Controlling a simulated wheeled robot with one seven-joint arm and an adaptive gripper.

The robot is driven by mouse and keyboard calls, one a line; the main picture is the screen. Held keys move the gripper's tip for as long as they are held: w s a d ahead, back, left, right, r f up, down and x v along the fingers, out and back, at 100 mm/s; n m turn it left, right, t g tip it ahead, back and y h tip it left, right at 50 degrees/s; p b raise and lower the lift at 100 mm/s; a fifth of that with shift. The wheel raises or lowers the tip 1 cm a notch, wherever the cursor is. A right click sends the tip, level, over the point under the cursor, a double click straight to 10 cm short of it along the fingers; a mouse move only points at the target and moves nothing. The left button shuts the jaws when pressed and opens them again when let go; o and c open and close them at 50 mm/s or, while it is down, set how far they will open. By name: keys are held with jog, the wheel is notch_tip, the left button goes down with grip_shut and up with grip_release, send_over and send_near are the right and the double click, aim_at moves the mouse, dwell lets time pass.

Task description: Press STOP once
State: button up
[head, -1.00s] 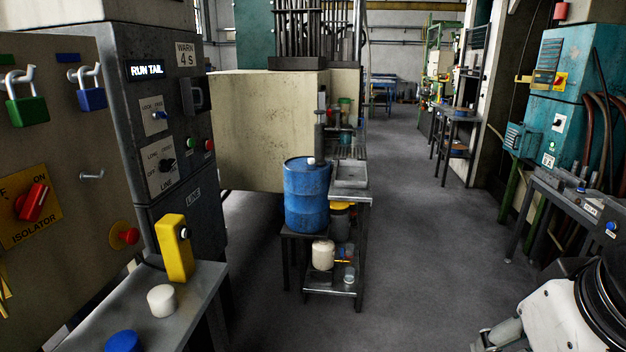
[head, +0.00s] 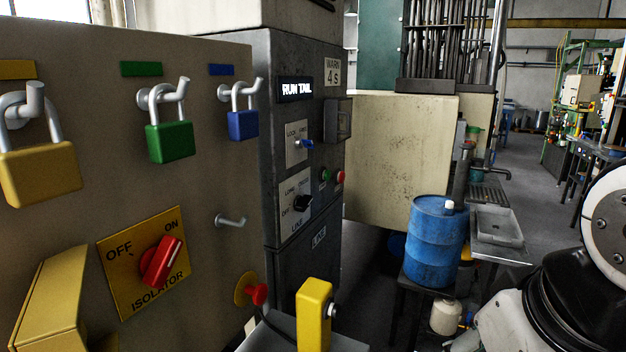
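A small red push button (head: 339,177) sits on the dark grey control cabinet (head: 310,110), just right of a green button (head: 326,174). Any lettering on them is too small to read. A larger red mushroom button (head: 257,294) on a round yellow plate is low on the beige panel (head: 110,80). I cannot read a STOP label on any of these. White and black links of my arm show at the right edge. My gripper is not in view.
The cabinet display (head: 296,90) reads RUN TAIL. Padlocks hang left on the beige panel, above a red isolator switch (head: 162,262). A yellow box (head: 314,315) stands before the cabinet. A blue drum (head: 435,240) and a sink (head: 498,226) stand right of it.

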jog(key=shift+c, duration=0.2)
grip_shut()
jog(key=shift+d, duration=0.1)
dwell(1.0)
